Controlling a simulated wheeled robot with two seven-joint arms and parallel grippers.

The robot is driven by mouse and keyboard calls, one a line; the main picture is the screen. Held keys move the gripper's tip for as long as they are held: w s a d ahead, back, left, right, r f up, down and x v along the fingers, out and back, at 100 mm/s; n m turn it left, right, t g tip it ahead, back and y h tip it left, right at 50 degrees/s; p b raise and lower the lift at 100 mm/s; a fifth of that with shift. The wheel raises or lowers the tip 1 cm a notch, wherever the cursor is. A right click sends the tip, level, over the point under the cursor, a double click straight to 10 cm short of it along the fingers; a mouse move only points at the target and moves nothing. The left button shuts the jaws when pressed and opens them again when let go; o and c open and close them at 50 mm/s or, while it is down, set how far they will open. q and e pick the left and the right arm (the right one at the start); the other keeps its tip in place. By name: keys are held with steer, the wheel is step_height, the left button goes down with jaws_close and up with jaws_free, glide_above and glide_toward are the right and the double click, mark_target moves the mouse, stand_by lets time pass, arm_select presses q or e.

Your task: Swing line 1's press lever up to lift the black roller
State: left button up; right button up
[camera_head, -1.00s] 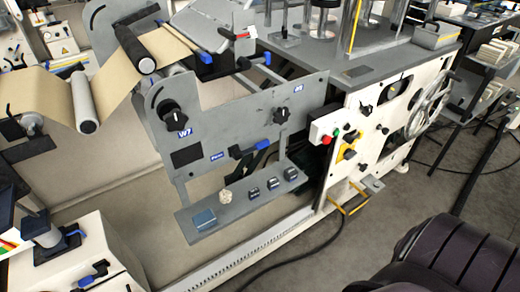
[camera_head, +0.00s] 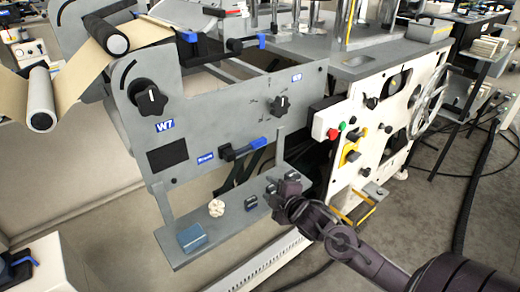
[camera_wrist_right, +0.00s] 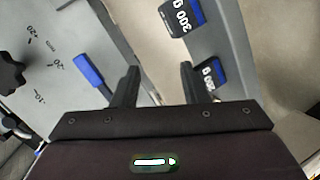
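A lever with a black body and blue grip (camera_head: 257,143) sits nearly level on the grey side plate, beside a small blue label too small to read. Its blue grip (camera_wrist_right: 89,70) shows in the right wrist view, left of the fingers and apart from them. The black roller (camera_head: 106,34) lies against the brown paper web at the upper left. My right gripper (camera_head: 282,190) is below and right of the lever, over the grey shelf. In the wrist view my right gripper (camera_wrist_right: 157,82) has its fingers apart with nothing between them. My left gripper is out of view.
The shelf (camera_head: 222,232) holds a blue box (camera_head: 192,238), a pale lump (camera_head: 216,208) and small dark weights, one marked 300 g (camera_wrist_right: 182,17). Black knobs (camera_head: 147,99) stick out of the plate. A white panel (camera_head: 372,150) with buttons stands right of the gripper.

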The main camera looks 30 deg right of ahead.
mark_target(260, 145)
steer(key=w+d+r+n+t+y, duration=0.2)
steer(key=w+d+r+n+t, duration=0.2)
steer(key=r+n, duration=0.3)
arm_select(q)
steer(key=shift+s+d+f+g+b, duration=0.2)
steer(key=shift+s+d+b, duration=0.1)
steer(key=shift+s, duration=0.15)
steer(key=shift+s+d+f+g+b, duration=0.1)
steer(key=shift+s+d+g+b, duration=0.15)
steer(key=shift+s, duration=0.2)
arm_select(e)
steer(key=shift+m, duration=0.6)
steer(key=shift+w+a+r, duration=0.15)
steer(key=shift+w+r, duration=0.05)
steer(key=shift+w, duration=1.05)
steer(key=shift+w+a+r, duration=0.15)
steer(key=shift+w, duration=1.05)
steer(key=shift+w+a+r, duration=0.15)
steer(key=shift+w+r, duration=0.05)
steer(key=shift+w, duration=1.05)
steer(key=shift+c, duration=0.3)
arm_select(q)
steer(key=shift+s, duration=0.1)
arm_select(e)
jaws_close()
